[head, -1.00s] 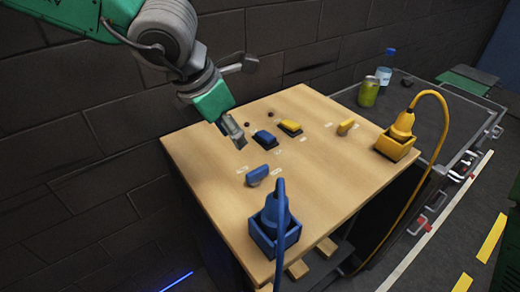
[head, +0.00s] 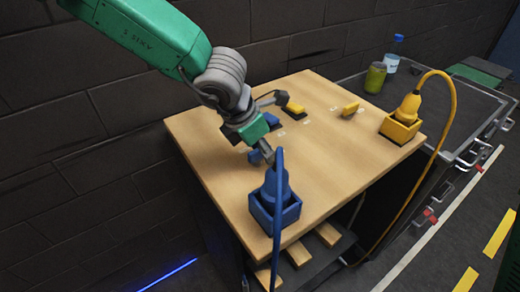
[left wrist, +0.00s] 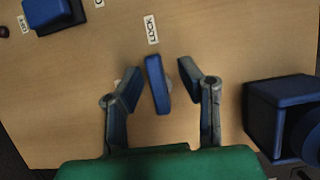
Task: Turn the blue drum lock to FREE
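The blue drum lock (left wrist: 157,84) shows in the left wrist view as an upright blue handle on the wooden top. Its upper end is close to the LOCK label (left wrist: 150,29). My left gripper (left wrist: 161,78) is open, with one finger on each side of the handle. I see gaps between the fingers and the handle. In the head view my left gripper (head: 262,154) is low over the table and mostly hides the blue lock. The FREE label cannot be read. My right gripper is not in view.
A blue plug (head: 274,187) stands in a blue box just in front of the gripper. A blue switch (left wrist: 45,12) is at the wrist view's upper left. A yellow switch (head: 293,105), yellow handle (head: 350,109) and corded yellow plug (head: 406,108) are farther right on the wooden table (head: 325,165).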

